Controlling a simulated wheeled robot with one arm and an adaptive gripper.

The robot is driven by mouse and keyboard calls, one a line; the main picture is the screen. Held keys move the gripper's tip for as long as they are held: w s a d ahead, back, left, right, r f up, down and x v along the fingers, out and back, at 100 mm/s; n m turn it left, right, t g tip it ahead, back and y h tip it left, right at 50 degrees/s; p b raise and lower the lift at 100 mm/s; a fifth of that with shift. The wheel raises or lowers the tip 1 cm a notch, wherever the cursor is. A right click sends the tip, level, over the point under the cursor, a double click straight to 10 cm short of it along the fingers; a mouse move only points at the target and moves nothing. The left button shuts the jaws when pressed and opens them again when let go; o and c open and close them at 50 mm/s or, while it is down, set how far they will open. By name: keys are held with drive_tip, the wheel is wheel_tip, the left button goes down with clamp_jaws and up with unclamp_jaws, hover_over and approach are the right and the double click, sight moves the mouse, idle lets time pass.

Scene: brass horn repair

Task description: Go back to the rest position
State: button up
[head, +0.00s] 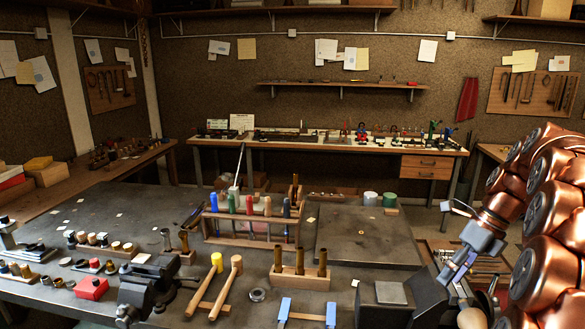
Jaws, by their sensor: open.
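My gripper (453,279) is at the right in the head view, at the end of my copper arm. It points down and to the left, with its fingers apart and nothing seen between them. It is above or beside the dark block-like tool at the right end of the bench; I cannot tell whether they touch. My arm is folded along the right edge of the view and hides what is behind it.
The workbench (340,235) holds a rack of coloured handles (250,228), two mallets (226,285), a vise (145,290) and a wooden block with brass pieces (300,282). A back bench (390,147) stands along the wall. Floor shows between the benches.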

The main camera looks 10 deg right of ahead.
drive_tip(key=s+a+f+n+g+h, duration=0.1)
drive_tip(key=s+a+n, duration=0.4)
drive_tip(key=a+n, duration=0.4)
drive_tip(key=s+a+f+n+g+h, duration=0.15)
drive_tip(key=s+a+n, duration=0.25)
drive_tip(key=a+n, duration=0.55)
drive_tip(key=s+a+f+n, duration=0.2)
drive_tip(key=s+n, duration=0.2)
drive_tip(key=s, duration=0.1)
drive_tip(key=s+a+f+n+h+b, duration=0.1)
drive_tip(key=s+a+f+n, duration=0.2)
drive_tip(key=s+n, duration=0.1)
drive_tip(key=s+a+f+n+h, duration=0.1)
drive_tip(key=s+a+f+n, duration=0.1)
drive_tip(key=s+n, duration=0.3)
drive_tip(key=shift+s+a+f, duration=0.15)
drive_tip(key=shift+s+f, duration=0.1)
drive_tip(key=shift+s, duration=0.1)
